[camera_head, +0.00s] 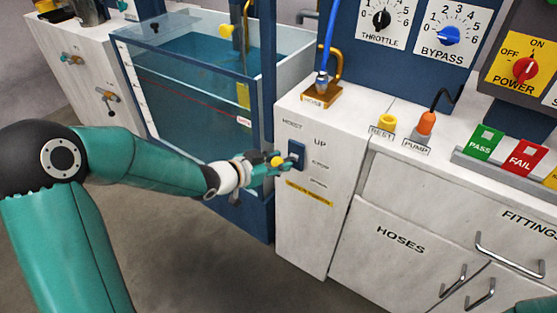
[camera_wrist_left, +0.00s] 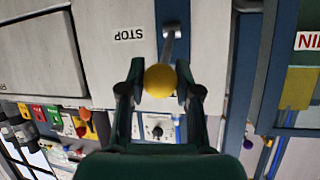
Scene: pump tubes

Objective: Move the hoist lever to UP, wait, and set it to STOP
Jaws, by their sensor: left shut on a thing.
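The hoist lever has a yellow ball knob (camera_head: 277,161) and sticks out from a dark blue plate (camera_head: 297,154) on the white cabinet side. My left gripper (camera_head: 283,163) is shut on the knob. In the left wrist view the knob (camera_wrist_left: 160,80) sits between both fingers, and the grey stem (camera_wrist_left: 171,46) runs from it to the panel. The STOP label (camera_wrist_left: 125,34) appears upside down beside the stem. The UP label (camera_head: 320,142) shows right of the plate in the head view. I cannot tell the lever's exact setting. My right gripper is out of view.
A glass water tank (camera_head: 190,75) stands left of the cabinet, with a yellow hoist part (camera_head: 243,95) at its right end. A hose fitting (camera_head: 322,88) sits on the cabinet top. An orange pump plug (camera_head: 427,122) and a yellow rest (camera_head: 386,123) stand further right.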

